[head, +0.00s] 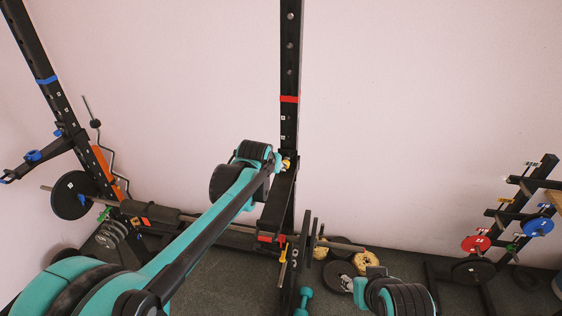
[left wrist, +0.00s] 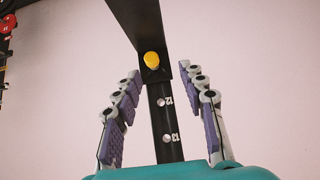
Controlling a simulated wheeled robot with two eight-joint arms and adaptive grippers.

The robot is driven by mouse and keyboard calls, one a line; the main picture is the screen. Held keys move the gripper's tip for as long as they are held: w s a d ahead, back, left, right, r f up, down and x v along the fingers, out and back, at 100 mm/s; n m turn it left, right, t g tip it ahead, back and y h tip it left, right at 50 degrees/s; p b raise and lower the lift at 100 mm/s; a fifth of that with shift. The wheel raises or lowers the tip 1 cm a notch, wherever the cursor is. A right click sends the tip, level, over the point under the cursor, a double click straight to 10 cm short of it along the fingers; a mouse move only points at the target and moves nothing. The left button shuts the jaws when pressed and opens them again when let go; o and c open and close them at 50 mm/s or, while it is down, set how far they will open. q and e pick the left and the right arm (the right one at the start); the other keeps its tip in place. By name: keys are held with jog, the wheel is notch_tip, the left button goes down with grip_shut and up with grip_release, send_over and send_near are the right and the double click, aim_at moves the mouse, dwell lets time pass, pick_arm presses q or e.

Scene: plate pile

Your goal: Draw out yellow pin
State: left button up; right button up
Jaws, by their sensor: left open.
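The yellow pin (left wrist: 152,60) shows in the left wrist view as a round knob on the black bracket (left wrist: 138,25), where it meets the black rack upright (left wrist: 166,120) with numbered holes. In the head view the pin (head: 287,163) is a small yellow spot on the middle upright, partly hidden by my left arm. My left gripper (left wrist: 160,74) is open and empty. Its fingers stand on either side of the upright in the picture, with the knob between and slightly beyond the tips. I see no contact with the pin.
The bracket's long black arm (head: 278,205) points toward me below my gripper. A barbell with a black plate (head: 74,195) lies at the left. Weight plates (head: 340,275) lie on the floor, and a rack with red and blue plates (head: 538,227) stands right. The wall is close behind.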

aim_at(288, 157)
pick_arm(q)
jog(key=shift+w+d+r+b+x, duration=0.15)
jog(key=shift+d+r+b+x, duration=0.4)
jog(key=shift+x, duration=1.9)
jog(key=shift+w+d+f+b+x, duration=0.2)
jog(key=shift+b+x, duration=0.6)
jog(key=shift+x, duration=1.7)
jog(key=shift+w+d+r+b+x, duration=0.15)
jog(key=shift+d+r+b+x, duration=0.4)
jog(key=shift+x, duration=1.9)
jog(key=shift+a+f, duration=0.15)
jog(key=shift+f, duration=0.05)
grip_shut()
